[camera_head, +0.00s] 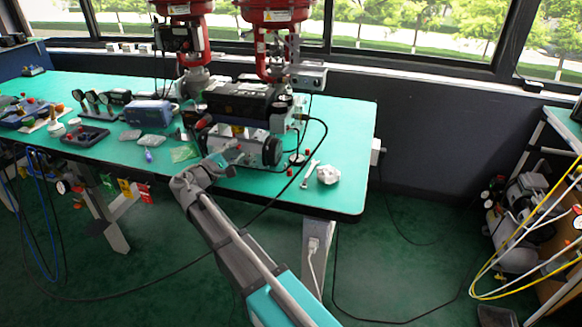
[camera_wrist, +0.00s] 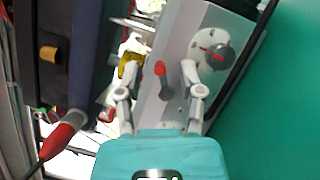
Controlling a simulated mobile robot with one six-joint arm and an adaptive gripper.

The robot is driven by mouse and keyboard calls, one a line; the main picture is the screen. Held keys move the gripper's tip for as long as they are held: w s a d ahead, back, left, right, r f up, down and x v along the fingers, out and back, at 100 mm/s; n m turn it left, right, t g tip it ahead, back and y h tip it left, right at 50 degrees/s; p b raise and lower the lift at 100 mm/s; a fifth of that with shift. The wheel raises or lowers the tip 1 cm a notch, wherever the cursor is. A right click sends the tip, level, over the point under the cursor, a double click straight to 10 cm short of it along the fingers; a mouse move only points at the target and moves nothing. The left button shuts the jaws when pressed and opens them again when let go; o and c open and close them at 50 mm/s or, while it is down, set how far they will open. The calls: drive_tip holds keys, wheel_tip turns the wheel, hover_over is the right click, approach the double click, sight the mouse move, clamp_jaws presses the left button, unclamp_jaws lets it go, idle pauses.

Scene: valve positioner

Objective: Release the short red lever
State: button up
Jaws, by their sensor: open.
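The short red lever (camera_wrist: 160,70) has a red tip and a grey stem and stands on the grey face of a metal housing (camera_wrist: 205,22) in the wrist view. My gripper (camera_wrist: 159,62) is open, with one finger on each side of the lever and a visible gap to each. I cannot tell how deep the fingers are relative to the lever. In the head view my gripper (camera_head: 224,158) is at the front of the silver unit on the bench, and the lever is too small to make out surely.
A round knob (camera_wrist: 212,52) with a red mark is close beside my right finger. A larger red-ended handle (camera_wrist: 62,135) is at lower left. The green bench (camera_head: 340,120) holds several instruments at left, and a white crumpled object (camera_head: 328,174) and wrench lie right of my gripper.

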drive_tip(key=shift+m, duration=0.4)
